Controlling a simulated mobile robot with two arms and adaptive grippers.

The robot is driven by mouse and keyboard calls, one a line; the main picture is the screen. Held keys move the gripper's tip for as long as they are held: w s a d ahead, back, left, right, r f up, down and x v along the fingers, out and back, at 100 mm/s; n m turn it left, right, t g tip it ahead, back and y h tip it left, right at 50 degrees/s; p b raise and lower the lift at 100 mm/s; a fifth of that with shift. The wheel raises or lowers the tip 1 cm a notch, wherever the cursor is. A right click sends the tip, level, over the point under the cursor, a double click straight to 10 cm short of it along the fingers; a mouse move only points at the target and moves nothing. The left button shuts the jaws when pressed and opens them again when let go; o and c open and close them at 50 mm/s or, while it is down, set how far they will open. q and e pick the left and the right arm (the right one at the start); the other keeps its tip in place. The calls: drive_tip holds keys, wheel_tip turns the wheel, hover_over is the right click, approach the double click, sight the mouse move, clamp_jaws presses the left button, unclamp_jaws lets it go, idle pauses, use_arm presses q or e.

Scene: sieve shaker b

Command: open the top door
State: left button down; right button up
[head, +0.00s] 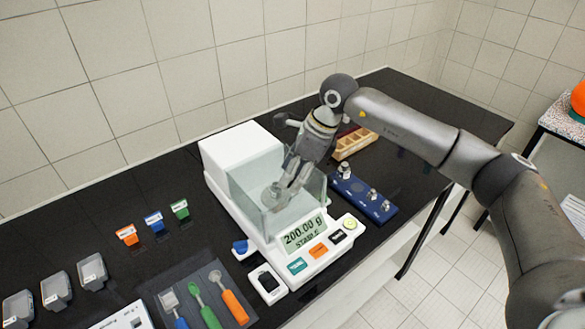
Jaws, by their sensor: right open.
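A white balance (240,150) with a clear glass chamber (250,187) stands on the black bench. Its display (303,232) reads 200.00 g and STABLE. A grey metal piece (272,195) shows inside the chamber, low down, partly behind the gripper. My right gripper (288,186) points down at the chamber from the upper right, its fingers apart. Its fingers overlap the chamber, and I cannot tell whether they are inside it or in front of the glass. I cannot make out the top door clearly. My left gripper is not in view.
A blue block with metal weights (362,197) and a wooden tray (354,144) stand right of the balance. Coloured-handled tools lie on a dark mat (190,279) in front. Small coloured tabs (153,222) and lidded grey boxes (56,290) stand left.

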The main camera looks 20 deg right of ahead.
drive_tip(key=shift+f, duration=0.15)
clamp_jaws()
drive_tip(key=shift+a, duration=0.1)
